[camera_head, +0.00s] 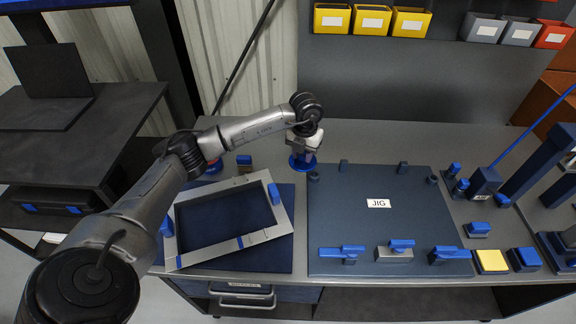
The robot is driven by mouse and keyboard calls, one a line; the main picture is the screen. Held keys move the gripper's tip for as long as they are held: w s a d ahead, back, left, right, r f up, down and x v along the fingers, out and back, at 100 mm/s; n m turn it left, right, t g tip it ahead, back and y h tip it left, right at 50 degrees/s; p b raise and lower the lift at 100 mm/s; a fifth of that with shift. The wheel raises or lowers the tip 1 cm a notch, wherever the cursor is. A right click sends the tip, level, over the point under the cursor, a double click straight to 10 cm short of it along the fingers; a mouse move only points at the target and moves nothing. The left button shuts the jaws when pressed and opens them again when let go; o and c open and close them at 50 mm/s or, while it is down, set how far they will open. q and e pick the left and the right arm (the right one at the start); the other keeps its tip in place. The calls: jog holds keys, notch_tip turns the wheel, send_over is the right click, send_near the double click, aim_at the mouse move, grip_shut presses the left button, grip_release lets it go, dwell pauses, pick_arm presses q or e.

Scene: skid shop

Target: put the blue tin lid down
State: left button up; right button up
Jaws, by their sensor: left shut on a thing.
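My left arm comes in from the left and reaches over the bench. My left gripper (303,152) points down at the bench's back part, just left of the jig board's far corner. It is shut on the blue tin lid (301,164), a small round blue piece that shows below the fingers. The gripper and wrist hide part of the lid, and I cannot tell whether the lid touches the bench. My right gripper is not in view.
The dark jig board (370,225) with blue-handled clamps lies right of centre. A grey metal frame (279,229) lies on a dark blue mat (270,262) at the left. Yellow bins (371,20) hang at the back. Bare bench (365,142) shows behind the board.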

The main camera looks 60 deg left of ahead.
pick_arm(q)
jog(key=b, duration=0.2)
send_over(282, 168)
notch_tip(282, 168, down, 5)
jog(key=shift+f, duration=0.1)
jog(key=shift+f+b, duration=0.5)
jog(key=shift+f, duration=1.45)
jog(key=shift+f, duration=0.1)
jog(key=o, duration=0.9)
notch_tip(282, 168, up, 12)
jog(key=p, duration=0.3)
jog(key=shift+d+r, duration=0.1)
jog(key=shift+r, duration=0.1)
